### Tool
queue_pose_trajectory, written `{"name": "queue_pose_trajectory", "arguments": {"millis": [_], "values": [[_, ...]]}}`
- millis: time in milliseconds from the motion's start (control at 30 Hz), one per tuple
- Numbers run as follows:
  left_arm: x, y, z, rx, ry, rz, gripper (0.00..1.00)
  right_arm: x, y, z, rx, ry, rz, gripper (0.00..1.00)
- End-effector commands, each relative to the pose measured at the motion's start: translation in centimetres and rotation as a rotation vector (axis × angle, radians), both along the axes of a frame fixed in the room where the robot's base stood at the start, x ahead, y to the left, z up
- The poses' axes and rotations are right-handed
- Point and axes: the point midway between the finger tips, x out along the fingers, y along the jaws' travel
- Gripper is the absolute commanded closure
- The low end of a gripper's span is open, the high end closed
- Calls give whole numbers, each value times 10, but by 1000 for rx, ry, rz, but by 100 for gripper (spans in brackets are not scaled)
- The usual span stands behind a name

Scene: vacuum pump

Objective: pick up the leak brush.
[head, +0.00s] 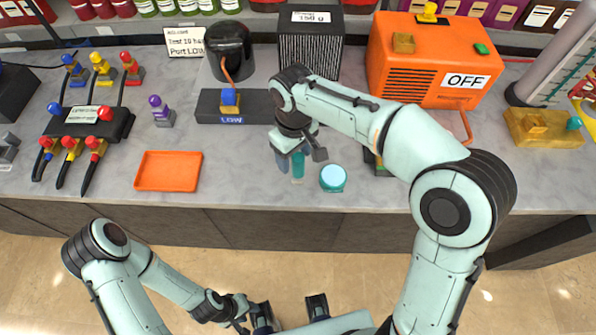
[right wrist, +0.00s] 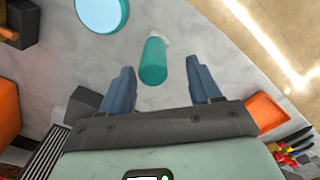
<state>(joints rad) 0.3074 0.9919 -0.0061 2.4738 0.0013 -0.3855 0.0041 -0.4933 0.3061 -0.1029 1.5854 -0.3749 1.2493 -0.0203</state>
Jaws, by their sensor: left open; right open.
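The leak brush has a teal handle and a pale tip. It lies on the grey worktop near the front edge, partly hidden by my right gripper in the head view (head: 298,168). In the right wrist view, the brush (right wrist: 153,62) shows between and beyond the fingertips. My right gripper (head: 301,157) is open over the brush, one finger on each side; its fingers also show in the right wrist view (right wrist: 162,82). Nothing is held in it. My left gripper (head: 290,306) is open and empty, low in front of the counter.
An orange tray (head: 168,171) lies to the left. Behind are a dark block (head: 207,105) and an orange machine (head: 400,75) with an OFF sign. The worktop between tray and brush is clear.

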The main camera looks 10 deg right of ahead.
Motion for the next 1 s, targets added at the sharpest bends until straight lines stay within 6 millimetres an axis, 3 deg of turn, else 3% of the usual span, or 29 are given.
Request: {"name": "queue_pose_trajectory", "arguments": {"millis": [167,467,767,933,1000], "values": [[0,0,-2,0,0,0,57,0,-2,-12,-1,2,-1,37],[-2,0,-7,0,2,0,57,0,-7,-53,-1,3,0,37],[-2,0,-7,0,2,0,57,1,-7,-57,0,0,-1,37],[-2,0,-7,0,2,0,57,1,-7,-57,0,0,0,93],[-2,0,-7,0,2,0,57,1,-7,-57,0,0,0,98]]}}
